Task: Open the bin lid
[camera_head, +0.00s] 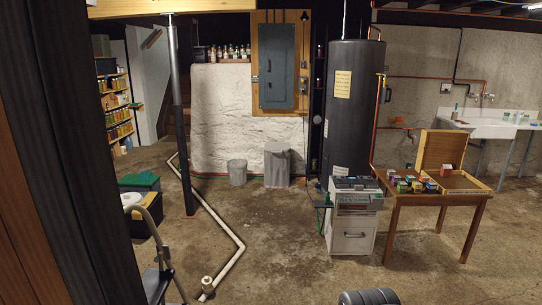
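A tall grey bin (277,168) stands on the floor against the white wall, below the grey electrical panel. Its top looks covered, and the lid seems to be down, though it is small and dim here. A shorter round grey bucket-like bin (237,175) stands just left of it; whether it has a lid is unclear. I cannot tell which of these is the task's bin. My gripper is not in view. A dark rounded part at the bottom edge may belong to my arm.
A white cabinet (352,238) and a wooden table (462,183) stand right of the bins, near a dark tank (350,110). A white pipe (226,272) crosses the floor at left near dark boxes (138,181). The floor before the bins is clear.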

